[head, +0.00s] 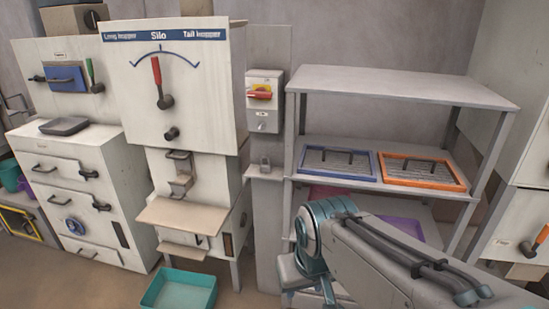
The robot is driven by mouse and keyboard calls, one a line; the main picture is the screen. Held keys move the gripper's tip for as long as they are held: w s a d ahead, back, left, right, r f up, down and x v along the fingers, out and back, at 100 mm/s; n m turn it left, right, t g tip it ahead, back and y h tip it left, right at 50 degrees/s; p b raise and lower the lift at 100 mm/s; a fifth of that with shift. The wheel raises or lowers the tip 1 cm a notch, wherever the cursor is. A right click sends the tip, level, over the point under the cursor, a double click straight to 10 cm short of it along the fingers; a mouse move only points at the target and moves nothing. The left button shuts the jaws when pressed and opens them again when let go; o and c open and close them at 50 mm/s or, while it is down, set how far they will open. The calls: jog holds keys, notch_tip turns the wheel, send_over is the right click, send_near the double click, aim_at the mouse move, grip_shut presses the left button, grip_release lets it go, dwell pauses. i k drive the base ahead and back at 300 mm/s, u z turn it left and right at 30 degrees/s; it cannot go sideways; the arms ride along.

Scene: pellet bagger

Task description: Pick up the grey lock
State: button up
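The grey lock (265,162) looks like a small padlock. It stands on a narrow ledge (264,174) on the grey post, below the switch box with the red handle, in the middle of the head view. It is small in the picture, and its fine details cannot be made out. My arm reaches in from the lower right, in front of the rack and to the right of the lock. The fingers of my gripper do not show, and nothing of mine touches the lock.
A red-handled switch box (264,95) is above the ledge. A metal rack (400,86) at right holds a blue-framed tray (337,176) and an orange-framed tray (467,188). The bagger's spout shelf (185,214) juts out at left, above a teal bin (180,289).

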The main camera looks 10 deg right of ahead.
aim_at(264, 168)
jog(key=z, duration=0.4)
jog(key=i, duration=1.4)
jog(key=u, duration=1.75)
jog(key=k, duration=0.3)
jog(key=z, duration=1.05)
